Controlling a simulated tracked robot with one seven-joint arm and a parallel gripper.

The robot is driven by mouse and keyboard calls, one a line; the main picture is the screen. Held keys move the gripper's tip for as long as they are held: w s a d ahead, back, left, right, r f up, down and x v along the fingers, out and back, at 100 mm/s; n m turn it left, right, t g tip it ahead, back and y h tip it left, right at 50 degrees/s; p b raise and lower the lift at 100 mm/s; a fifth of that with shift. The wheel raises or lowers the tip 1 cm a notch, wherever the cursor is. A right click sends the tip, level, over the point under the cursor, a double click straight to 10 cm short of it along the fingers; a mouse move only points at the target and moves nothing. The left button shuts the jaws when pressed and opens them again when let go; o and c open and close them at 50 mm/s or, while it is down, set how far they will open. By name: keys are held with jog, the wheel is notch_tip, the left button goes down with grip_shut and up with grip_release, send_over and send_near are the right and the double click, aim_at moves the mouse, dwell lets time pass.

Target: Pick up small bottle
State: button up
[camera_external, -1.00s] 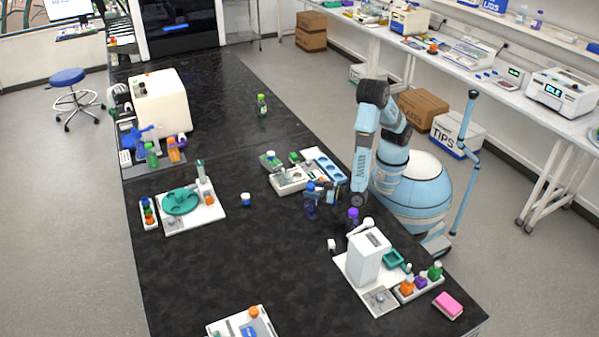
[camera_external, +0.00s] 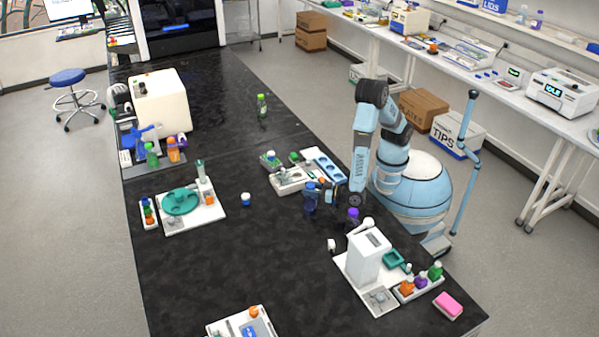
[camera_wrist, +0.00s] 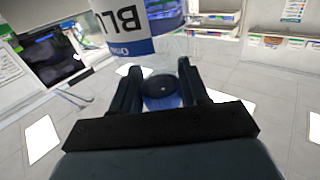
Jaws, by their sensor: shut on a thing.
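A small blue bottle (camera_external: 311,197) shows at the right side of the black bench, at the end of my arm. My gripper (camera_external: 328,194) is shut on it from the right. In the wrist view my gripper (camera_wrist: 163,82) has its two dark fingers on either side of the clear and blue bottle (camera_wrist: 160,48), whose white and blue label reads "BLU". I cannot tell whether the bottle's base touches the bench.
A white rack with blue wells (camera_external: 322,168) stands just behind the gripper.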

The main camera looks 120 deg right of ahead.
grip_shut()
jog(key=shift+r, duration=0.1)
